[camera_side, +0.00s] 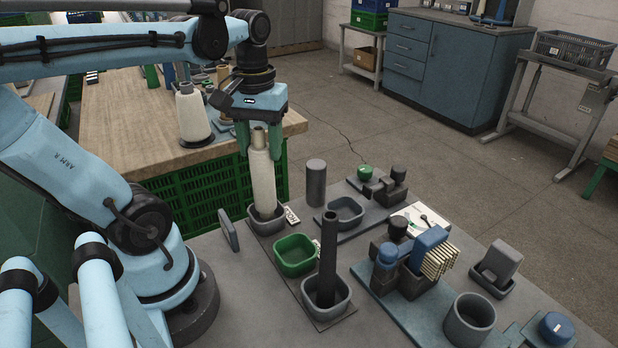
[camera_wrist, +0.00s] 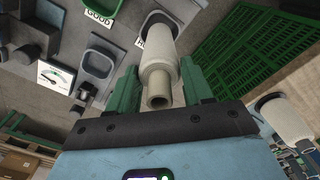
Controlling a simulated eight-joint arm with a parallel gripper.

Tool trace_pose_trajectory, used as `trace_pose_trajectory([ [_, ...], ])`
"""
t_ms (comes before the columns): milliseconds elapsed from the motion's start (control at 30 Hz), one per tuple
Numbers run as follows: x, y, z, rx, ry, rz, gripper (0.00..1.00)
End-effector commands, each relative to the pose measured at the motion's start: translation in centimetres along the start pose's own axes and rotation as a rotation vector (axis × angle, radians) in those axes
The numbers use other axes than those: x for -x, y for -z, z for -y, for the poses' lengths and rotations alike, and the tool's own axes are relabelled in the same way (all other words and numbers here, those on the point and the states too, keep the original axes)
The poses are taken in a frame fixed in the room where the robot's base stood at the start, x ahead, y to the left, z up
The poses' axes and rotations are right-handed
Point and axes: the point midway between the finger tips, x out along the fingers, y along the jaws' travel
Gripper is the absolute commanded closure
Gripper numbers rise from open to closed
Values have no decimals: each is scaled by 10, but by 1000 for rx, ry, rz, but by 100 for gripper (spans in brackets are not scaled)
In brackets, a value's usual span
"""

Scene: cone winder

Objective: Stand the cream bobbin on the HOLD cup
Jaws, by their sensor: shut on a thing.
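The cream bobbin (camera_side: 263,178) is upright between the green fingers of my gripper (camera_side: 260,149), which is shut on its upper part. In the wrist view the bobbin (camera_wrist: 160,72) points away from me between both fingers (camera_wrist: 160,88). Its lower end is inside the rim of a grey cup (camera_side: 266,226); I cannot tell whether it rests on the cup's floor. A label (camera_side: 292,216) stands beside this cup. In the wrist view that label (camera_wrist: 139,42) is mostly hidden by the bobbin, with only an H-like letter showing.
A green cup (camera_side: 295,256) and a grey cup with a tall dark post (camera_side: 327,258) stand close by in the same row. A dark cylinder (camera_side: 316,182) stands just right of the bobbin. Another cream bobbin (camera_side: 192,115) stands on the wooden table behind.

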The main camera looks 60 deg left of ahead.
Motion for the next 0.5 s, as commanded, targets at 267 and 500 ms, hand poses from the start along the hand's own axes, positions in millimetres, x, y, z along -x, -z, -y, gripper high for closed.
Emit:
trace_pose_trajectory([
  [267, -7, 0, 0, 0, 0, 0, 77],
  [500, -14, 0, 0, 0, 0, 0, 77],
])
